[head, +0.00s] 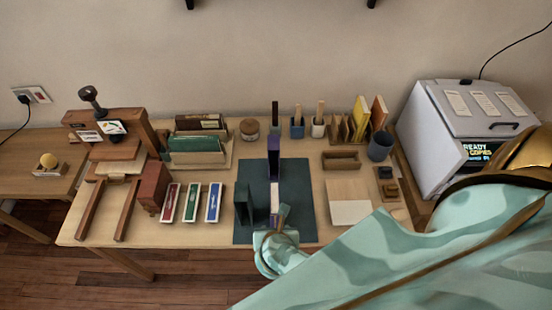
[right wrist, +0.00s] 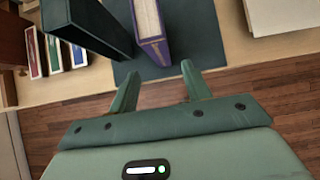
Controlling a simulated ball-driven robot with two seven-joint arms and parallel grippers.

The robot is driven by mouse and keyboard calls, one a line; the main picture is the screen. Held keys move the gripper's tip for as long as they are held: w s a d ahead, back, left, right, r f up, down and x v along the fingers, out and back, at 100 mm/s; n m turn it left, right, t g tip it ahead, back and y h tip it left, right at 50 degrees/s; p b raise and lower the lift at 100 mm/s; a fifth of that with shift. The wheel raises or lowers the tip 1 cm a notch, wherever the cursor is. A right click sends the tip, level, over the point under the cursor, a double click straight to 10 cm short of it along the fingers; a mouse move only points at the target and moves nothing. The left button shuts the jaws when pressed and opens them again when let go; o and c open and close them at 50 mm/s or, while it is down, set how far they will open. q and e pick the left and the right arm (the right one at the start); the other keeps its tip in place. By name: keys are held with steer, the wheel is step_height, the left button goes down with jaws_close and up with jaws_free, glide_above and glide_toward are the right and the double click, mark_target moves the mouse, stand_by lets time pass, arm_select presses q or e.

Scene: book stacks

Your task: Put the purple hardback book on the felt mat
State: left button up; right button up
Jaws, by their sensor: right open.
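The purple hardback book (head: 274,158) stands upright on the dark green felt mat (head: 300,200), with its pale page edges facing up and towards me. In the right wrist view the book (right wrist: 150,28) is just beyond my fingertips, its purple near end between their lines. The mat (right wrist: 207,28) shows around it there. My right gripper (head: 282,212) is open and empty, in front of the book's near end. In the right wrist view its fingers (right wrist: 157,77) are apart, with a gap to the book. My left gripper is out of view.
A dark green upright block (head: 244,204) stands on the mat left of the book. Several coloured boxes (head: 192,202) lie further left. A pale board (head: 348,200) lies right of the mat. A printer (head: 462,130) is at right.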

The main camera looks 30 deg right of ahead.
steer(key=w+r+n+t, duration=0.55)
steer(key=r+n, duration=0.25)
steer(key=r, duration=0.3)
steer(key=w+r+n+t, duration=0.4)
steer(key=r+n+t, duration=0.2)
steer(key=r+n, duration=0.3)
steer(key=s+a+f+n+g+y, duration=0.2)
steer(key=f+n+y, duration=0.1)
steer(key=f+n, duration=0.5)
steer(key=s+a+f+n+g+y, duration=0.1)
steer(key=s+f+n+g+y, duration=0.15)
steer(key=f+n, duration=0.55)
steer(key=s+d+f+n+g, duration=0.1)
steer(key=s+f+n+g, duration=0.2)
steer(key=f, duration=0.4)
steer(key=s+d+f+n+g, duration=0.1)
steer(key=s+f+n, duration=0.1)
steer(key=s+f, duration=0.4)
steer(key=s+d+f+n+g, duration=0.2)
steer(key=s+f, duration=0.2)
steer(key=s, duration=0.3)
steer(key=s+d+f+n+g+h, duration=0.1)
steer(key=s+d+f+n+g, duration=0.2)
steer(key=s, duration=0.5)
steer(key=s+d+f+n+g, duration=0.2)
steer(key=s+f+n+g, duration=0.1)
steer(key=s+f, duration=0.3)
steer(key=shift+s+d, duration=0.2)
steer(key=shift+s, duration=1)
steer(key=shift+h, duration=0.25)
